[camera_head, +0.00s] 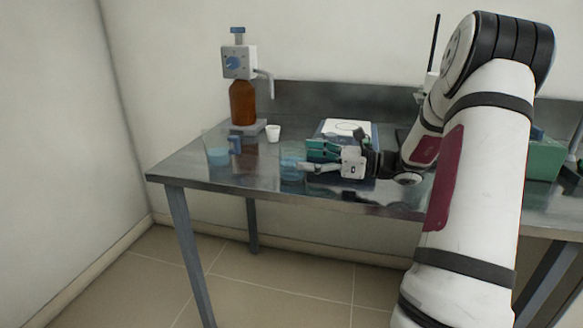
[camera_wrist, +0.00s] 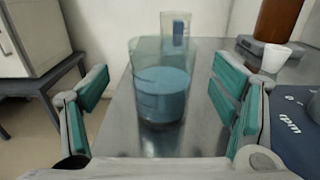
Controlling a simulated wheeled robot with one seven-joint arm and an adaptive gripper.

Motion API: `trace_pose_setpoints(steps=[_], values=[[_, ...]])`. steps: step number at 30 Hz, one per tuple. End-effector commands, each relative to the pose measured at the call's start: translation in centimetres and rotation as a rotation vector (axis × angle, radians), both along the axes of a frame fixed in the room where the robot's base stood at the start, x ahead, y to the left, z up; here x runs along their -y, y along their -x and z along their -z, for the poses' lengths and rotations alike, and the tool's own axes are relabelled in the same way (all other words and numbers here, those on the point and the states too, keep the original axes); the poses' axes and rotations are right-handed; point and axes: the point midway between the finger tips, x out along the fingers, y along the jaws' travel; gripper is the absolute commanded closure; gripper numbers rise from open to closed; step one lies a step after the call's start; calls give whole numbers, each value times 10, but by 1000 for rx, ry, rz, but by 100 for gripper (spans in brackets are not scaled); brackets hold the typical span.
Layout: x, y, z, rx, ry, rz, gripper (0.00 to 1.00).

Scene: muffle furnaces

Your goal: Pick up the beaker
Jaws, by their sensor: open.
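A clear glass beaker with blue liquid (camera_wrist: 162,95) stands upright on the metal table, centred ahead of my gripper in the wrist view. It also shows in the head view (camera_head: 292,164), at the fingertips. My gripper (camera_wrist: 160,110) is open, with one green-padded finger on each side of the beaker's line. In the head view my gripper (camera_head: 309,158) reaches left, low over the table. The wrist view does not clearly show whether the fingers touch the glass. A second container with blue liquid (camera_head: 217,150) stands farther left; it also shows behind the beaker in the wrist view (camera_wrist: 178,28).
A brown bottle with a dispenser (camera_head: 242,102) stands at the back left on a grey base. A small white cup (camera_head: 273,133) is beside it. A stirrer plate (camera_head: 347,128) lies behind my gripper. The table's front edge (camera_head: 260,193) is close to the beaker.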

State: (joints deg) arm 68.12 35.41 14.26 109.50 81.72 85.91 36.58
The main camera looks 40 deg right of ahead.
Motion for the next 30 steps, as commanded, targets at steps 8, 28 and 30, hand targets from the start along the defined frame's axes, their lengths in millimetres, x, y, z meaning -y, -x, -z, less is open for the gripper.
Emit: trace_pose_setpoints(steps=[8, 28, 30], values=[[-22, -33, 2, 0, 1, -3, 20], [-24, -36, 0, 1, 1, -2, 80], [-24, -36, 0, 1, 1, -2, 80]])
